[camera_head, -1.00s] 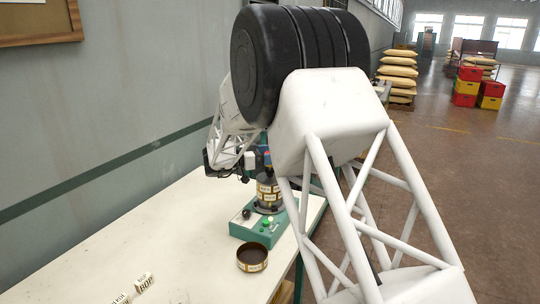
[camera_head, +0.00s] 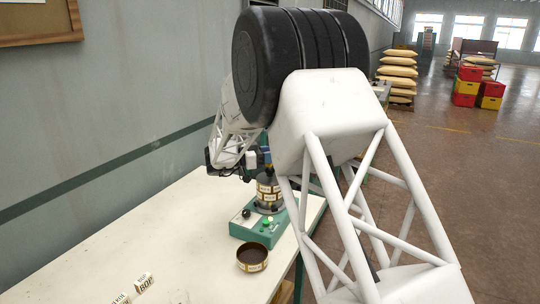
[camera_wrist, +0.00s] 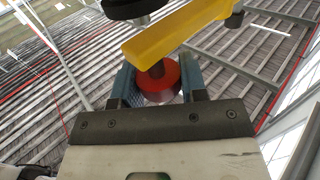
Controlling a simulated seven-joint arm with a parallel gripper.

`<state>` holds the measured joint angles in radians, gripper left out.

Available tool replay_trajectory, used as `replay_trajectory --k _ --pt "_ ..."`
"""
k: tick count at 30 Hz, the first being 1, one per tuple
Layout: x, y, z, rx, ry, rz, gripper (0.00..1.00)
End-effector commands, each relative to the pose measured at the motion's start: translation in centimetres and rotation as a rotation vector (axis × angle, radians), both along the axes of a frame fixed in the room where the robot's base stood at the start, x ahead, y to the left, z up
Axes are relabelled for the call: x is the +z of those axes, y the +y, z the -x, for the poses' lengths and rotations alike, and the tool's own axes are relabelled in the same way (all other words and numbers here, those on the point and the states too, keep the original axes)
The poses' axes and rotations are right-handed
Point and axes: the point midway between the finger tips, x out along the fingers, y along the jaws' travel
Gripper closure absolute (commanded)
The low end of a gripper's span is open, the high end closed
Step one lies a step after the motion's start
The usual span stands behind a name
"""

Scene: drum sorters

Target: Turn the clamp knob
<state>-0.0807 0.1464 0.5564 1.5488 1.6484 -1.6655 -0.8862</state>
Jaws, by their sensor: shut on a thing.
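The clamp knob (camera_wrist: 160,82), red and round, shows in the wrist view on a dark shaft under a yellow bracket (camera_wrist: 172,32). My gripper (camera_wrist: 159,88) has its two blue-grey fingers on either side of the knob and is shut on it. In the head view, the drum sorter's green base (camera_head: 258,226) stands on the white table, with a drum bearing cream labels (camera_head: 267,188) above it. The knob itself cannot be made out in the head view.
A dark round dish (camera_head: 252,258) with a labelled side sits in front of the machine. Small lettered blocks (camera_head: 144,282) lie at the table's near edge. The wall bounds the left side. The middle of the white table (camera_head: 170,235) is clear.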

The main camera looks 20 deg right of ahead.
Motion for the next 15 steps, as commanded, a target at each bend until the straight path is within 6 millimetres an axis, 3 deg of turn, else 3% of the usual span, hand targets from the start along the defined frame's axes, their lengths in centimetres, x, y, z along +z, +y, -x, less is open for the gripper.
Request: replay_trajectory --k 15 --pt "-0.04 0.01 0.01 -0.110 0.001 0.000 0.84"
